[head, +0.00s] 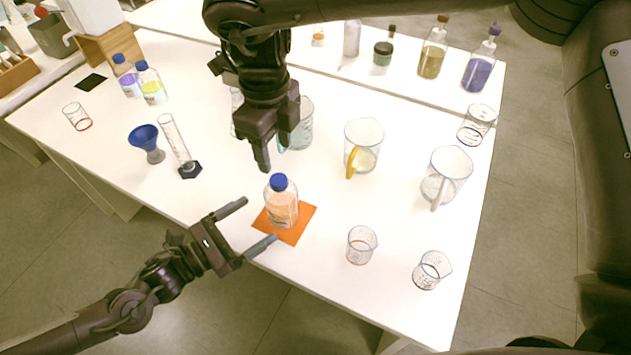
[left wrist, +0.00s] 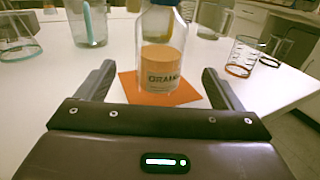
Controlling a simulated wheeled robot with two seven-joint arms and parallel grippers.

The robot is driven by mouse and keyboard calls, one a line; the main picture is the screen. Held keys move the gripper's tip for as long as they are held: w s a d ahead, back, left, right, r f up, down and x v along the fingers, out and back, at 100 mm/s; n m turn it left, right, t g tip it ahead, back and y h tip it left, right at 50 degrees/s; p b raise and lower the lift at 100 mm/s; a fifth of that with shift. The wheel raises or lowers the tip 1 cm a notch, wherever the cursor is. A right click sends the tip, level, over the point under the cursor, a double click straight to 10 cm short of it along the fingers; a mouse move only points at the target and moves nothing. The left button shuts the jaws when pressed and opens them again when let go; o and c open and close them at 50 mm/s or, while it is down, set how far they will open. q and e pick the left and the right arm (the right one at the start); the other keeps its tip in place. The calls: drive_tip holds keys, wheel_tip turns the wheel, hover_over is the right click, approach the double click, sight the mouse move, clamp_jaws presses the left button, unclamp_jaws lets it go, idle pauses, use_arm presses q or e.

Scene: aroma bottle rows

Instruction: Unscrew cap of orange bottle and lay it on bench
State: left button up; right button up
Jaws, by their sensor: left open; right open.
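The orange bottle (head: 282,207) is clear with orange contents and stands upright on an orange square mat (head: 300,229). Its blue cap (head: 279,182) is on its neck. In the left wrist view the bottle (left wrist: 162,67) is straight ahead, its top cut off by the frame edge. My left gripper (head: 260,223) is open, its fingers pointing toward the bottle from the front left, the bottle lying just beyond the fingertips. My right gripper (head: 272,160) is open and points down, above and slightly behind the cap, apart from it.
A beaker (head: 362,245) and another beaker (head: 432,270) stand right of the mat. Two jugs (head: 363,146) (head: 445,176) stand behind them. A blue funnel (head: 146,140) and a graduated cylinder (head: 176,145) stand left. Bare bench lies left of the mat.

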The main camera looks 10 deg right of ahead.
sight(281, 203)
use_arm(q)
drive_tip(key=shift+w+d, duration=0.25)
drive_tip(key=shift+d, duration=0.1)
use_arm(e)
drive_tip(key=shift+w+d, duration=0.15)
drive_tip(key=shift+d, duration=0.1)
use_arm(q)
drive_tip(key=shift+w+d+r, duration=0.15)
drive_tip(key=shift+w+d, duration=0.15)
drive_tip(key=shift+d, duration=0.25)
use_arm(e)
drive_tip(key=shift+s+a+r, duration=0.15)
drive_tip(key=shift+s+a, duration=0.05)
drive_tip(key=shift+a, duration=0.15)
use_arm(q)
drive_tip(key=x, duration=0.5)
drive_tip(key=shift+w+d, duration=0.2)
drive_tip(key=shift+d, duration=0.1)
